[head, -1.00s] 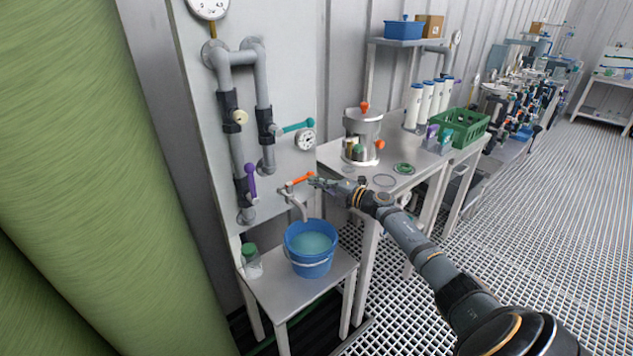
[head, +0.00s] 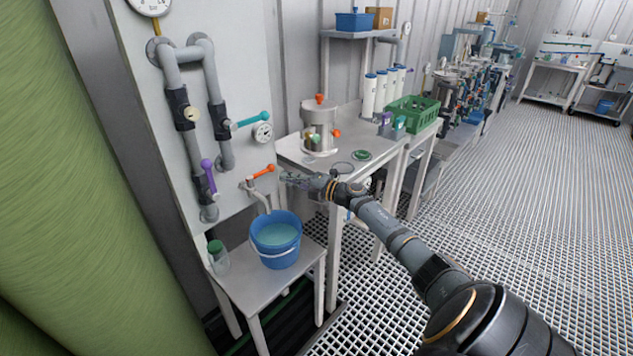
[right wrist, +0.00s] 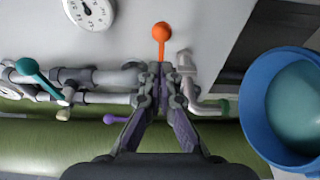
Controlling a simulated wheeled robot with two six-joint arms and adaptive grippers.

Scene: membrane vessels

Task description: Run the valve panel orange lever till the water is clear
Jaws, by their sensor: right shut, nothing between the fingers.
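The orange lever (head: 263,171) sits on a tap on the valve panel (head: 262,90), slanting up to the right. Its round end also shows in the right wrist view (right wrist: 161,32). The tap's spout points down over a blue bucket (head: 281,259) holding cloudy blue-green water (head: 276,235). The bucket also shows at the right of the wrist view (right wrist: 252,100). My right gripper (head: 285,177) is shut and empty, just right of the lever's end with a small gap. In the wrist view its fingertips (right wrist: 161,68) point toward the lever. My left gripper is out of view.
A teal lever (head: 252,119) and a purple lever (head: 208,174) are on the pipes nearby. A green-capped jar (head: 219,259) stands beside the bucket on the small table (head: 262,291). A bench (head: 300,154) with a steel vessel stands to the right.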

